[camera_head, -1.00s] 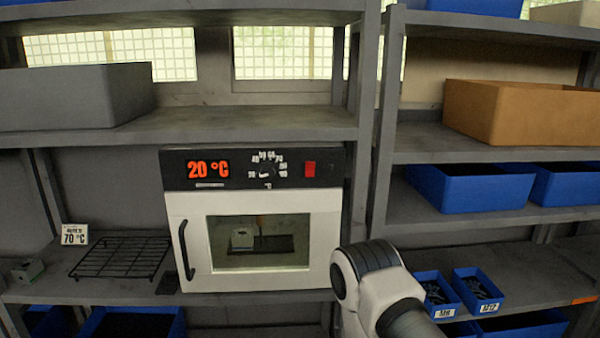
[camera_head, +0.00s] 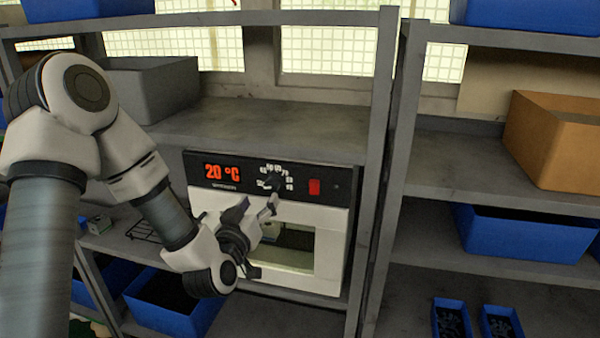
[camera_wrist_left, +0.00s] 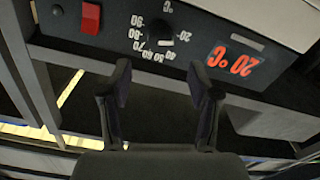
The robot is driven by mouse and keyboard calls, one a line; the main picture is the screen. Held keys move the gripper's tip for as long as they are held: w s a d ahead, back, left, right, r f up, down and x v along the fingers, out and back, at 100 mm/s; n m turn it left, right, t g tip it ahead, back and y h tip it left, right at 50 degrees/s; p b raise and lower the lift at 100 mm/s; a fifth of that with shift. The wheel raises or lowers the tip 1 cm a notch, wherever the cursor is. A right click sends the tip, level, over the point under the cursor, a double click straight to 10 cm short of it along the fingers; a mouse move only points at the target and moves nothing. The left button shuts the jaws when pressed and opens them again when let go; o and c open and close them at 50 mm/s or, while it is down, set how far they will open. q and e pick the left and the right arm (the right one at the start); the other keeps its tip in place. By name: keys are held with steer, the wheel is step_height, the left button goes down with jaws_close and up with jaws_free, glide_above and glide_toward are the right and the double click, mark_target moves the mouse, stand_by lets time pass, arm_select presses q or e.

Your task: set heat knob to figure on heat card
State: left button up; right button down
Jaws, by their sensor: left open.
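The oven (camera_head: 333,240) has a black control panel with a red display (camera_head: 222,173) reading 20 °C. The dark heat knob (camera_head: 277,182) sits in a ring of white figures between the display and a red switch (camera_head: 314,187). In the left wrist view the panel appears upside down, with the knob (camera_wrist_left: 158,31) beyond my fingers. My left gripper (camera_head: 258,207) is in front of the oven, just below and left of the knob. Its fingers (camera_wrist_left: 160,82) are apart with nothing between them, and they do not touch the knob. The heat card is hidden behind my left arm. My right gripper is out of view.
The oven stands on a grey shelf beside an upright post (camera_head: 379,170). A grey bin (camera_head: 150,90) is on the shelf above. Blue bins (camera_head: 525,236) and an orange-brown bin (camera_head: 560,140) fill the right rack.

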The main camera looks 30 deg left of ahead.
mark_target(270, 186)
arm_select(q)
steer(key=shift+w+a+r+p, duration=0.1)
steer(key=shift+w+a+p, duration=0.2)
steer(key=shift+w, duration=0.2)
steer(key=shift+w+a+r+p, duration=0.1)
steer(key=shift+w+a+p, duration=0.15)
steer(key=shift+w, duration=0.2)
steer(key=w+p, duration=0.1)
steer(key=w, duration=0.4)
steer(key=shift+w+f+p, duration=0.15)
steer(key=shift+p, duration=0.25)
steer(key=shift+w+a, duration=0.2)
steer(key=shift+w, duration=0.1)
steer(key=shift+s+a+f, duration=0.1)
steer(key=shift+s+a, duration=0.05)
steer(key=shift+a, duration=0.15)
steer(key=shift+c, duration=0.4)
steer(key=shift+d, duration=0.15)
steer(key=c, duration=1.1)
